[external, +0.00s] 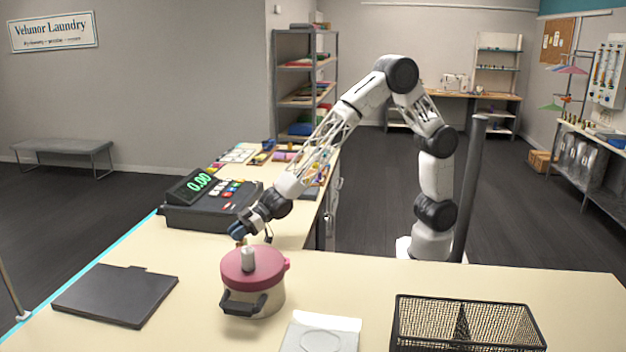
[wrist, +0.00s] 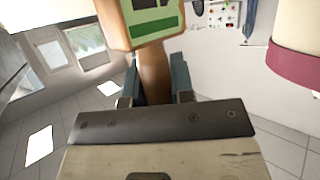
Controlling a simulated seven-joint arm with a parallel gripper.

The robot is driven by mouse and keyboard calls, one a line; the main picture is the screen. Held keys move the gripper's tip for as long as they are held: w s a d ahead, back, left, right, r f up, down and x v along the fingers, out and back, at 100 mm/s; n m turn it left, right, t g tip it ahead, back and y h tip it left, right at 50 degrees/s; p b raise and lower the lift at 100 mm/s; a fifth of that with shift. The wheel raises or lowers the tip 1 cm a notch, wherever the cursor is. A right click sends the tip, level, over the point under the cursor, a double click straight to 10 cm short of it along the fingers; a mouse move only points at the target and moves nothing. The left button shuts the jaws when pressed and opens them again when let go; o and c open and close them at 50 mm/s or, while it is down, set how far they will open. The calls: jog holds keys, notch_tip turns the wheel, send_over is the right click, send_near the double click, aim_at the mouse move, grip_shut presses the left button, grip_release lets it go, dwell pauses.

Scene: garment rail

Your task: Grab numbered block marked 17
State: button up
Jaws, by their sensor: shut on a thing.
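My gripper (external: 243,234) is low over the counter, just behind the pot with the red lid. In the wrist view its two dark fingers (wrist: 153,82) are shut on a brown, rounded wooden handle (wrist: 153,65). The handle joins a tan block-like head (wrist: 147,22) with green and orange areas on its face. No number can be read on it. In the external view the held thing is small and mostly hidden by the gripper. I cannot make out a block marked 17 in either view.
The red-lidded pot (external: 254,291) stands close in front of my gripper. A cash register (external: 205,205) is behind left, a dark flat board (external: 117,294) front left. A black wire basket (external: 465,322) and a pale tray (external: 318,333) are front right. Small coloured items line the back counter.

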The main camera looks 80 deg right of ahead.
grip_shut()
jog(key=shift+r, duration=1.7)
jog(key=shift+s+d+r, duration=0.15)
jog(key=shift+s+d, duration=0.05)
jog(key=shift+s, duration=0.1)
jog(key=s+d+r, duration=0.1)
jog(key=s+d, duration=0.7)
jog(key=s, duration=0.5)
jog(key=shift+d+r, duration=0.15)
